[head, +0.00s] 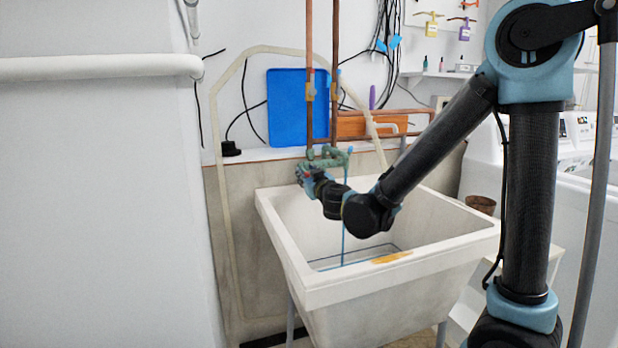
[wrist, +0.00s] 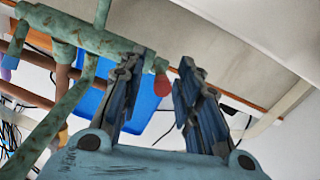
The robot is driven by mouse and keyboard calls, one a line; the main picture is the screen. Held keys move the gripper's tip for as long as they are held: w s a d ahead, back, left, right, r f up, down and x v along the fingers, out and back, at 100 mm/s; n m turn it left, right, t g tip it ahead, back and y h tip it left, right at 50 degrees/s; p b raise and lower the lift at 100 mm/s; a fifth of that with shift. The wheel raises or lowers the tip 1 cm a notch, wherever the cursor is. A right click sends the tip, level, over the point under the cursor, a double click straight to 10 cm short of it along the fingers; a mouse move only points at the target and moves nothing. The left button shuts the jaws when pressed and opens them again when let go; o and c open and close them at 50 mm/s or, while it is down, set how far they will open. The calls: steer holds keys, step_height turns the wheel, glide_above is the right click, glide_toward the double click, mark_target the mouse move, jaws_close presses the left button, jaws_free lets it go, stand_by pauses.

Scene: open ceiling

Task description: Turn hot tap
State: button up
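The tap (head: 325,158) is a green, weathered fitting on copper pipes above the white sink. In the wrist view the tap's green body (wrist: 85,35) crosses the upper left, with a green spout or arm slanting down to the lower left. A red knob (wrist: 162,86), likely the hot handle's tip, shows between my gripper's fingers. My gripper (wrist: 160,68) is open, with a clear gap between its blue-black fingers. In the head view my gripper (head: 305,172) is at the tap's left end and partly hides it. Whether a finger touches the tap I cannot tell.
A blue board (head: 290,105) leans on the wall behind. Copper pipes (head: 309,50) rise above the tap. A thin blue line (head: 344,215) hangs into the sink.

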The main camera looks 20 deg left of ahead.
steer(key=v, duration=1.2)
steer(key=shift+w, duration=0.1)
